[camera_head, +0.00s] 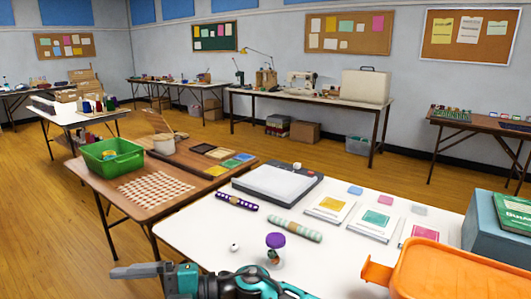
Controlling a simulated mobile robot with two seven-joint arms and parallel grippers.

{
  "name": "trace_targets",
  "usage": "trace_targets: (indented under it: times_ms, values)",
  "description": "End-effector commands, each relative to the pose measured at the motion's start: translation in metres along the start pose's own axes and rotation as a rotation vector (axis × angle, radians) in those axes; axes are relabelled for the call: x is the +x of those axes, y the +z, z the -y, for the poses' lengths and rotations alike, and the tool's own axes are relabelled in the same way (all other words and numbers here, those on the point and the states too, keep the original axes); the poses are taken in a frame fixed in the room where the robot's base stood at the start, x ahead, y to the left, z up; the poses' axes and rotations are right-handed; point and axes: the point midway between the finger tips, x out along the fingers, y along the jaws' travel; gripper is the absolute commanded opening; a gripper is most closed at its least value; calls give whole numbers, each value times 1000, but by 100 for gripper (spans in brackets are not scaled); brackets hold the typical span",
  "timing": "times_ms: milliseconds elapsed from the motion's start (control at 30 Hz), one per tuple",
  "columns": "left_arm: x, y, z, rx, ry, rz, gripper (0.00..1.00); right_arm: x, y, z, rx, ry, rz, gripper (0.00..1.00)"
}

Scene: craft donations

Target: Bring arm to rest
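One of my arms, grey and teal (240,284), shows along the bottom edge, in front of the near white table (196,222). It reaches leftward from the bottom middle and seems to be my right arm. Its gripper (118,271) points left, at the table's front left corner. The slim grey fingers are seen side-on, so the gap between them cannot be made out. Nothing is seen in the gripper. My other gripper is out of view.
The white table holds a purple-topped object (275,240), a white ball (235,247), a striped roll (295,230), a dotted roll (237,202) and an orange tray (450,268). A brown table with a green bin (112,158) stands left. Floor is open at far left.

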Motion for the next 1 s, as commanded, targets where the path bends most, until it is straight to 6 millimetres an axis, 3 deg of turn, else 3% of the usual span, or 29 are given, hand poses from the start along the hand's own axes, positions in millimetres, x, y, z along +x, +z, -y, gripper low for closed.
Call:
trace_targets:
  times_ms: [167,267,367,467,667,800,900,1000]
  values:
    - [-9,4,-25,-354,25,-10,88,-32,9,-14,197,404,130,90]
    - [-14,7,-39,-552,37,-9,88,-66,23,-10,316,594,244,90]
    - [-21,11,-52,-748,47,-3,88,-108,37,6,439,759,378,90]
    - [-27,15,-65,-944,54,7,88,-155,48,36,570,896,527,90]
    - [-43,25,-92,-1333,59,40,88,-252,45,126,842,1083,856,90]
    - [-54,33,-108,-1586,52,68,88,-310,19,197,1019,1140,1078,90]
    - [-61,37,-118,-1729,43,85,88,-339,-5,237,1120,1151,1202,90]
    - [-66,41,-124,-1827,37,98,88,-356,-24,262,1189,1150,1283,90]
